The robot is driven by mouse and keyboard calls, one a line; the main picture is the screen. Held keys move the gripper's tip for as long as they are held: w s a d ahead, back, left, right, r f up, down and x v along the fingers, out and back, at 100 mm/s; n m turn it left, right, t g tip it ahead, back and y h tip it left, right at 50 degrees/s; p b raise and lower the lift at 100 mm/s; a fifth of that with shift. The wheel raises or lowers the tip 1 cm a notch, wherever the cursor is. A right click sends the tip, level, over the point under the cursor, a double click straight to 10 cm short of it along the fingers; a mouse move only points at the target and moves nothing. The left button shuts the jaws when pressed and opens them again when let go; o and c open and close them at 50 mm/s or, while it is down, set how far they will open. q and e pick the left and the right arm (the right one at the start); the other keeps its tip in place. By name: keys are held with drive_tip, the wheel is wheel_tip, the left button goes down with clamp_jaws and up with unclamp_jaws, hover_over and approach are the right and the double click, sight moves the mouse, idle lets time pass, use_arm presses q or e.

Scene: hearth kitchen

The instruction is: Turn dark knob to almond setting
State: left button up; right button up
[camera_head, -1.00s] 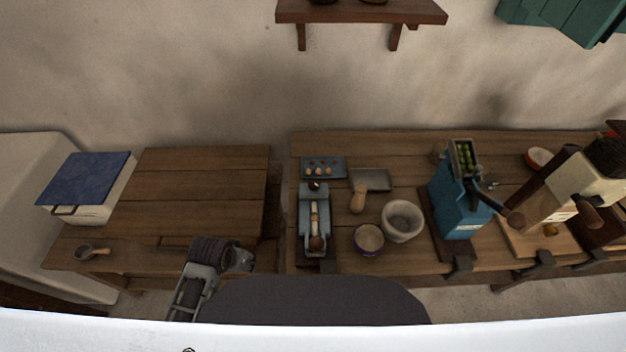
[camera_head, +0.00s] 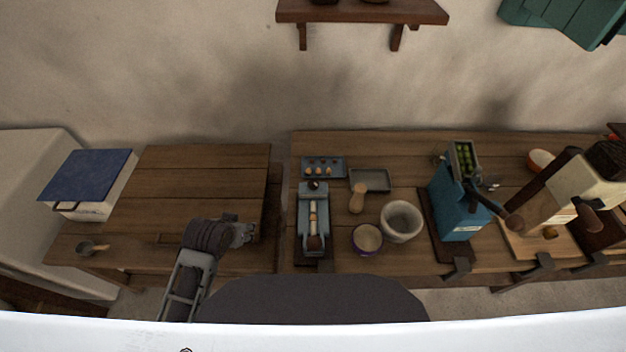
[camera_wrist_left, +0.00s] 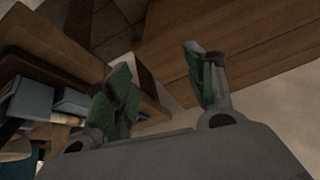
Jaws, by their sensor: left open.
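A grey-blue cracker-like device (camera_head: 313,215) stands on the wooden table near the middle of the head view, with a small dark knob (camera_head: 315,186) at its far end. Its setting marks are too small to read. My left gripper (camera_head: 246,233) is left of this device, over the near right part of the left table, apart from the knob. In the left wrist view the two green-padded fingers (camera_wrist_left: 155,80) are spread with nothing between them. My right gripper is not in view.
Behind the device lies a blue tray with several nuts (camera_head: 322,160). To its right are a grey tray (camera_head: 370,188), a wooden pestle (camera_head: 357,198), a bowl (camera_head: 368,238), a stone mortar (camera_head: 402,221) and a blue grinder (camera_head: 457,205). The left table (camera_head: 190,180) is mostly clear.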

use_arm(q)
drive_tip(key=w+d+r+t, duration=0.5)
drive_tip(key=w+r+t, duration=0.2)
drive_tip(key=w+r, duration=0.55)
drive_tip(key=w+d+r+m+t+h, duration=0.5)
drive_tip(key=w+d+r, duration=0.2)
drive_tip(key=d+r, duration=0.45)
drive_tip(key=s+d+r+m+h, duration=0.3)
drive_tip(key=d+r+m+h, duration=0.7)
drive_tip(key=d+r+h, duration=0.15)
drive_tip(key=s+d+m+g+h, duration=0.5)
drive_tip(key=s+d+m+g, duration=0.4)
drive_tip(key=d+m+g, duration=0.45)
wheel_tip(320, 180, down, 15)
drive_tip(key=s+a+m+g+y, duration=0.2)
drive_tip(key=a+m+g+y, duration=0.1)
drive_tip(key=m+g+y, duration=0.65)
drive_tip(key=w+a+f+n+t+y, duration=0.2)
drive_tip(key=w+a+y, duration=0.3)
drive_tip(key=a, duration=0.3)
drive_tip(key=w+a+f+n+t+y, duration=0.2)
drive_tip(key=w+a+y, duration=0.3)
drive_tip(key=a, duration=0.4)
drive_tip(key=shift+t+y, duration=0.5)
drive_tip(key=shift+y, duration=0.4)
